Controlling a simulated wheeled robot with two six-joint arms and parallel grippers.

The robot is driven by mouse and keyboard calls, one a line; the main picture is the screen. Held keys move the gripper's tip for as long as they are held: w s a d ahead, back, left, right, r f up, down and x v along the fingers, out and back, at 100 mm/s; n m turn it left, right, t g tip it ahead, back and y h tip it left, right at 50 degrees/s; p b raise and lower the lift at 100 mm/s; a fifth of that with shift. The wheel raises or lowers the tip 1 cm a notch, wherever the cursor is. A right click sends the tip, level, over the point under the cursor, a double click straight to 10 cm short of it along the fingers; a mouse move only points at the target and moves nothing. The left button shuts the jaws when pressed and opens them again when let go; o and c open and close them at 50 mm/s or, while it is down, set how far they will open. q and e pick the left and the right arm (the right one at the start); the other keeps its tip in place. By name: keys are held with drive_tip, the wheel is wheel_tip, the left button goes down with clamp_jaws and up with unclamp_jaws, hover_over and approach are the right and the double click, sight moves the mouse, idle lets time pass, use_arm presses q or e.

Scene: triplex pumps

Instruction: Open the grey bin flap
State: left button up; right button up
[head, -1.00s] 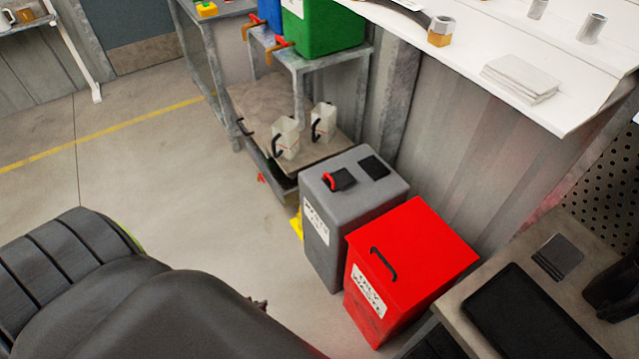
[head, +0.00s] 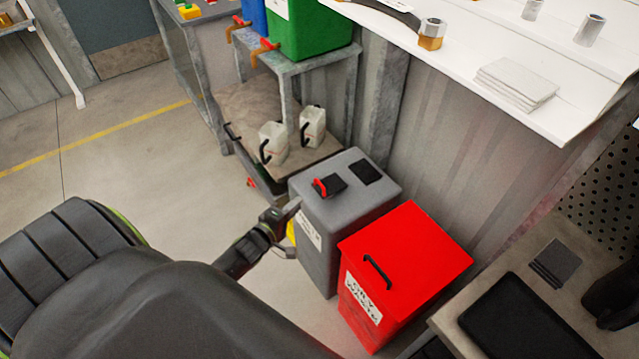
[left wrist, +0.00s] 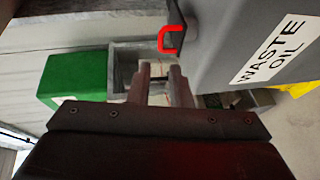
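The grey bin (head: 318,258) stands on the floor, with a white label that reads WASTE OIL in the left wrist view. On its lid is a black flap (head: 335,184) with a red handle (head: 320,187). A second black square lies beside it on the lid. My left gripper (head: 291,230) is beside the bin's left side, lower than the lid and apart from the handle. In the left wrist view its two fingers (left wrist: 160,72) stand apart with nothing between them. The red handle (left wrist: 170,42) shows just beyond the fingertips, sticking out past the grey bin (left wrist: 222,35). My right gripper is not in view.
A red bin (head: 405,250) stands close against the grey bin's right front. A low trolley (head: 240,105) with two white jugs is behind. A yellow thing (head: 290,232) is at the bin's left side. A white bench top (head: 540,110) overhangs at the right. The left floor is open.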

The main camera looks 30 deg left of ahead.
sight(320, 183)
use_arm(q)
drive_tip(key=w, duration=0.4)
drive_tip(key=w+f+b, duration=0.1)
drive_tip(key=w, duration=0.3)
drive_tip(key=w+f+b, duration=0.1)
drive_tip(key=w, duration=0.3)
drive_tip(key=shift+f, duration=0.2)
drive_tip(key=shift+w+b, duration=0.35)
drive_tip(key=shift+w, duration=0.1)
drive_tip(key=shift+c, duration=0.4)
clamp_jaws()
